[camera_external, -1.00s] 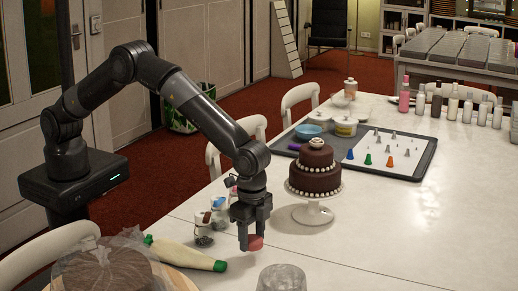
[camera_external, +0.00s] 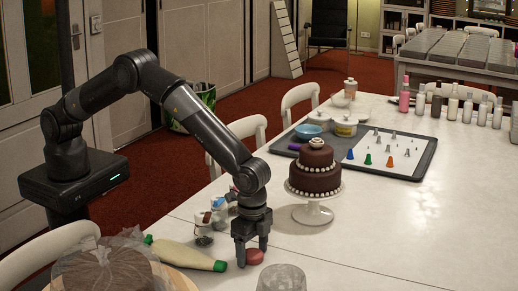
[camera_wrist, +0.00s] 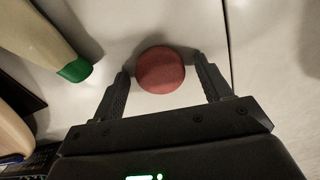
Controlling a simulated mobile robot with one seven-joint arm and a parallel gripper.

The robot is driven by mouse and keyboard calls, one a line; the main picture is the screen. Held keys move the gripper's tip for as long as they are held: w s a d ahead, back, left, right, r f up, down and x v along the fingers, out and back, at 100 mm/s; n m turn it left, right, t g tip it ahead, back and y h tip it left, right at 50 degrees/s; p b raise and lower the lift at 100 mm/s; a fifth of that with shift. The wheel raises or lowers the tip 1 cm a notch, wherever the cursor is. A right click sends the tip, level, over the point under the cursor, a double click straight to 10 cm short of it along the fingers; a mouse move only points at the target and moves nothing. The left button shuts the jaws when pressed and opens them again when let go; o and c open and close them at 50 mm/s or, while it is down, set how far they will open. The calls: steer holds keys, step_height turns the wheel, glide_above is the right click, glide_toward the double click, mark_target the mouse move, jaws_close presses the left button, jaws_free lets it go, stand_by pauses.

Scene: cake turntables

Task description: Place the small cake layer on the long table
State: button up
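The small cake layer (camera_external: 255,257) is a flat, round red disc lying on the white long table (camera_external: 340,250) near its front left part. In the wrist view the cake layer (camera_wrist: 160,70) sits between my fingers, with a narrow gap on each side. My gripper (camera_external: 252,256) points down over it, its fingertips close to the table top. My gripper (camera_wrist: 161,68) is open around the layer and appears not to touch it.
A piping bag (camera_external: 185,254) with a green tip lies left of my gripper. Small jars (camera_external: 204,228) stand behind it. A clear container (camera_external: 282,279) is close in front. A tiered chocolate cake (camera_external: 315,175) on a stand is to the right.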

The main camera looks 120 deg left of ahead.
steer(key=shift+r, duration=0.15)
step_height(320, 180, up, 12)
step_height(320, 180, up, 11)
steer(key=t, duration=0.1)
glide_above(252, 253)
steer(key=s, duration=0.6)
steer(key=s+a+r+t, duration=0.2)
steer(key=s+r, duration=0.9)
steer(key=s, duration=0.2)
steer(key=s+a+n+t, duration=0.1)
steer(key=s+t, duration=0.1)
steer(key=s, duration=2.6)
steer(key=shift+f+n+t, duration=0.2)
steer(key=shift+n+t, duration=0.1)
steer(key=shift+n, duration=0.1)
